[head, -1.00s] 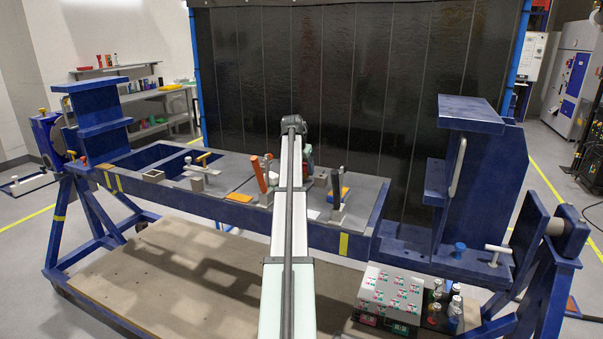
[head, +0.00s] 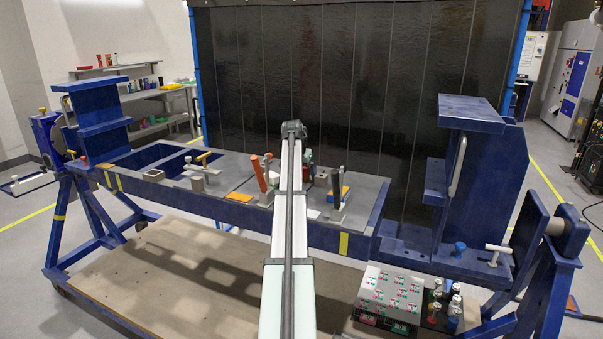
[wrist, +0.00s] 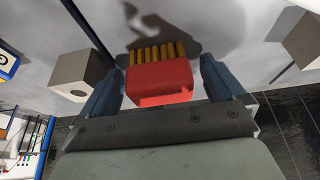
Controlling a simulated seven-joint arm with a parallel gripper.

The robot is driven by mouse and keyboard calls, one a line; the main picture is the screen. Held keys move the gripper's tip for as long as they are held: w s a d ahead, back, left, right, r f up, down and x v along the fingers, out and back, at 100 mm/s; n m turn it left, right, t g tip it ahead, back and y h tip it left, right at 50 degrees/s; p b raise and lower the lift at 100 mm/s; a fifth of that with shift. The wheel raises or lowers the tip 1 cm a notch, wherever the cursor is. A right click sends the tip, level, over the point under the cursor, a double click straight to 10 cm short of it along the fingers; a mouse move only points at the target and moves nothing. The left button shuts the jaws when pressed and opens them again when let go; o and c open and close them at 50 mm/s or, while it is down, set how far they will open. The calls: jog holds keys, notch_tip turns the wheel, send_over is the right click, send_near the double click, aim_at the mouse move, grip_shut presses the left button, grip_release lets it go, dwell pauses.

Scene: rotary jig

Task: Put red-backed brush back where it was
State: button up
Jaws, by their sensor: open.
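The red-backed brush (wrist: 160,82) shows in the wrist view, with its red back toward me and a row of tan-orange bristles on the far side, over a pale grey surface. My gripper (wrist: 160,78) is open, with one blue-grey finger on each side of the brush. A narrow gap shows between the brush and each finger. A dark shadow falls on the surface beyond the bristles.
A blue rotary frame holds a grey plate (head: 235,181) with upright clamps. Grey blocks stand left (wrist: 76,77) and right (wrist: 302,38) in the wrist view. A box (head: 392,293) and bottles (head: 453,303) stand front right.

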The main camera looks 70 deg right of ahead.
jog(key=shift+r, duration=0.1)
jog(key=v, duration=1.2)
jog(key=shift+w, duration=0.1)
